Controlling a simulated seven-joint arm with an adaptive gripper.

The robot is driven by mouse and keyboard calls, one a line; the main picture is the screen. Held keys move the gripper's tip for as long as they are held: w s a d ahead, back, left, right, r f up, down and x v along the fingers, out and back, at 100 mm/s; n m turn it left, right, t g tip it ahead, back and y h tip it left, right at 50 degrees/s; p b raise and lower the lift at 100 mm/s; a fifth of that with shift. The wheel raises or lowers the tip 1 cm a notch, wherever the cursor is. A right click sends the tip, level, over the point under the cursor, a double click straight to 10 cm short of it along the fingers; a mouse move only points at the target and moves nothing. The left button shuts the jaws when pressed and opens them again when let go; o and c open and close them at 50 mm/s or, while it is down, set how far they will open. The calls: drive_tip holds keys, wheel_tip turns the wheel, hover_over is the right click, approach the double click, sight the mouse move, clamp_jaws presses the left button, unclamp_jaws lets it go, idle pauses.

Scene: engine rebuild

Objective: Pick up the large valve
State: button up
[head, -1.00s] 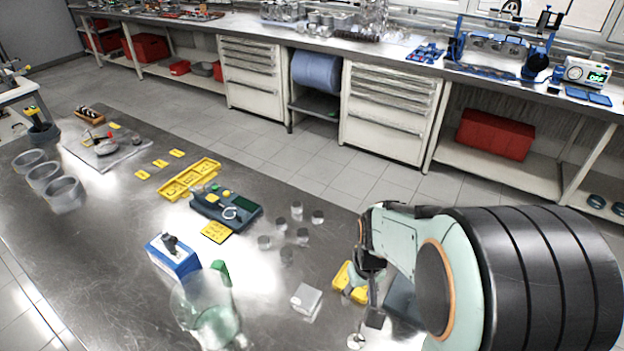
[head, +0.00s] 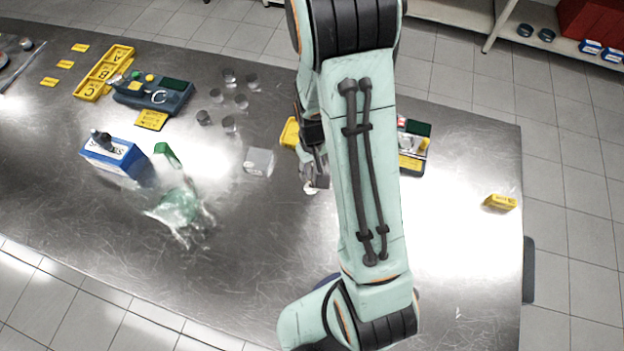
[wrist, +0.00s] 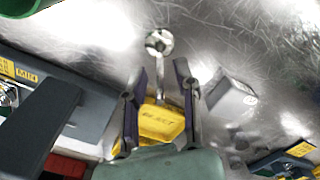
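A metal valve with a round, bright head (wrist: 158,43) and thin stem shows in the wrist view, just beyond my fingertips. Its stem points back between the fingers towards a yellow block (wrist: 162,123) with dark lettering. In the head view the pale valve head (head: 311,188) shows just below my gripper (head: 316,178). In the wrist view my gripper (wrist: 161,75) is open, with one finger on each side of the stem line. No contact with the valve is visible. I cannot tell whether the valve lies flat or is propped up. My arm hides part of the area.
A grey-white block (head: 259,161) stands left of my gripper. Several small metal cylinders (head: 215,95), a blue-and-white box (head: 114,156) and a clear-and-green container (head: 181,207) are further left. A device with a green panel (head: 414,140) is right of my arm. The right tabletop is mostly clear.

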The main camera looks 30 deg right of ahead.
clamp_jaws()
